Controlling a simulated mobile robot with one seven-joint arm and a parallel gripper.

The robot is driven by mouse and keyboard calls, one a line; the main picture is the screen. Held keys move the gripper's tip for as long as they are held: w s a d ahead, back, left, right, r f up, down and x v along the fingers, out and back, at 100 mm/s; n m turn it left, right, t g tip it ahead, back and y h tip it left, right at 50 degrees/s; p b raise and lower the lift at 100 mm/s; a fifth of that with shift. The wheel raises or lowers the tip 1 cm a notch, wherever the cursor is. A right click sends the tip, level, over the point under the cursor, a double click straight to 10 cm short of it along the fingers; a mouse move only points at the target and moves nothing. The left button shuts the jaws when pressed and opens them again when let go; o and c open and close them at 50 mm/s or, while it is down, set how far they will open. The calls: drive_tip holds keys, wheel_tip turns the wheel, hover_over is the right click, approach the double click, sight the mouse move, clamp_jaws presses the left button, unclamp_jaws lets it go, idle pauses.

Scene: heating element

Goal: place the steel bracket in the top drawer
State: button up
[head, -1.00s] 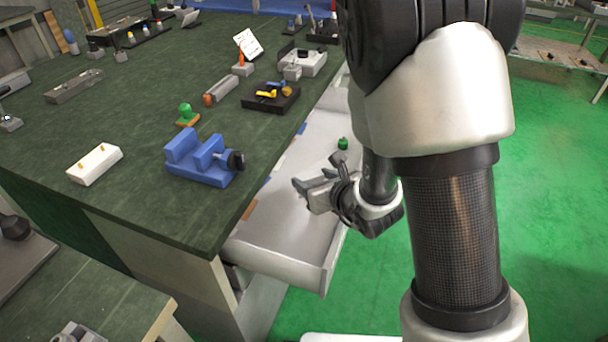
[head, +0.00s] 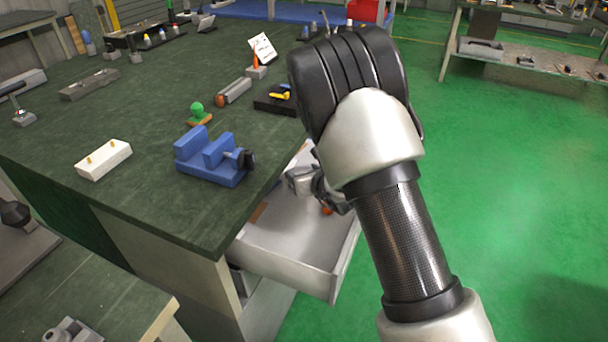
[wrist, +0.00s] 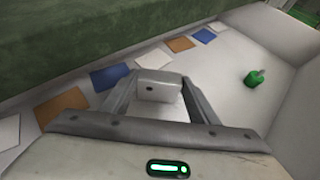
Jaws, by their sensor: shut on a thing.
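The steel bracket (wrist: 158,84) is a small light-grey metal piece with a dark hole. It sits between the fingers of my gripper (wrist: 159,93) in the wrist view, and the fingers are shut on it. The open top drawer (head: 295,246) has a pale interior and pulls out from the workbench's right side. In the wrist view the drawer's floor (wrist: 225,75) lies below the bracket; I cannot tell whether they touch. In the head view my gripper (head: 303,181) is over the drawer near the bench edge, partly hidden by my arm, and the bracket cannot be made out.
Blue, tan and white patches (wrist: 110,76) line the drawer's bench side. A small green object (wrist: 254,78) stands in the drawer, clear of my gripper. A blue vise (head: 213,160) and a white block (head: 104,159) are on the green benchtop (head: 140,205). Open green floor lies right.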

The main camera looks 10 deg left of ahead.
drive_tip(key=shift+r, duration=0.1)
drive_tip(key=o, duration=1.2)
drive_tip(key=shift+f, duration=0.2)
drive_tip(key=shift+r, duration=0.2)
drive_tip(key=p+v, duration=0.2)
drive_tip(key=v, duration=1)
drive_tip(key=shift+s+p, duration=0.1)
drive_tip(key=shift+p, duration=0.2)
